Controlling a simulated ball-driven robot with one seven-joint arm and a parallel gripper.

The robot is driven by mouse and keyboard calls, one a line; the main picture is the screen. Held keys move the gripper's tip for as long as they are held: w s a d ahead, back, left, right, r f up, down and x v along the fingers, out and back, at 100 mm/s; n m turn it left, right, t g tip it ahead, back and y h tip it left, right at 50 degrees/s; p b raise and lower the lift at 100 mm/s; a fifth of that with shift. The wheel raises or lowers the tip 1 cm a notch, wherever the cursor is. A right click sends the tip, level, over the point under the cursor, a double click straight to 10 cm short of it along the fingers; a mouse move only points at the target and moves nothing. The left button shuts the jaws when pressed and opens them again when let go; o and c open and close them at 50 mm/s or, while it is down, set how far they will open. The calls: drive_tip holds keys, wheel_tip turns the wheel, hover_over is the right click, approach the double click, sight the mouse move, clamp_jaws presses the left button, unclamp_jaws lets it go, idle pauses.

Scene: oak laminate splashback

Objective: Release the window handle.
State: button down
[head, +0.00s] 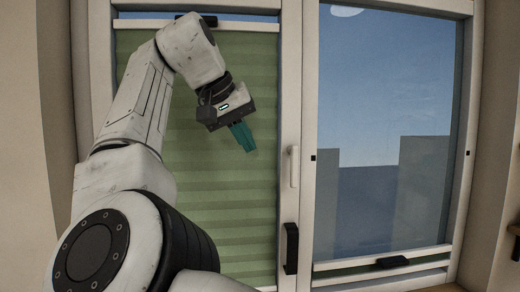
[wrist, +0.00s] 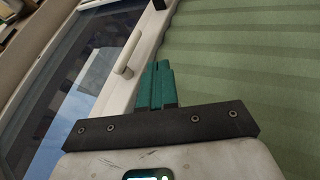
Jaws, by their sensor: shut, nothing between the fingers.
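The white window handle (head: 293,166) points downward on the white centre frame post between the two panes. It also shows in the wrist view (wrist: 127,58), left of the fingers. My gripper (head: 246,143) has teal fingers and is shut and empty. It hangs in front of the green blind, left of the handle in the head view, and looks apart from it. The fingers also show in the wrist view (wrist: 155,80).
A pleated green blind (head: 215,190) covers most of the left pane. A black fitting (head: 291,248) sits on the post below the white handle. The right pane (head: 385,120) has a lowered blind bar with a black grip (head: 392,262) near its bottom.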

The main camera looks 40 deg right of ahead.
sight(293, 166)
drive_tip(key=shift+s+d+f+p, duration=0.3)
drive_tip(key=shift+d+f, duration=0.85)
drive_tip(key=shift+d, duration=0.25)
drive_tip(key=shift+s+d+f+p, duration=0.2)
drive_tip(key=shift+s+d+f, duration=0.15)
drive_tip(key=shift+d+f, duration=0.95)
drive_tip(key=shift+s+d+f+p, duration=0.3)
drive_tip(key=shift+d+f, duration=0.75)
drive_tip(key=shift+d, duration=0.45)
drive_tip(key=shift+s+f, duration=0.1)
drive_tip(key=shift+d+f+h+b, duration=0.1)
drive_tip(key=shift+h+b, duration=0.2)
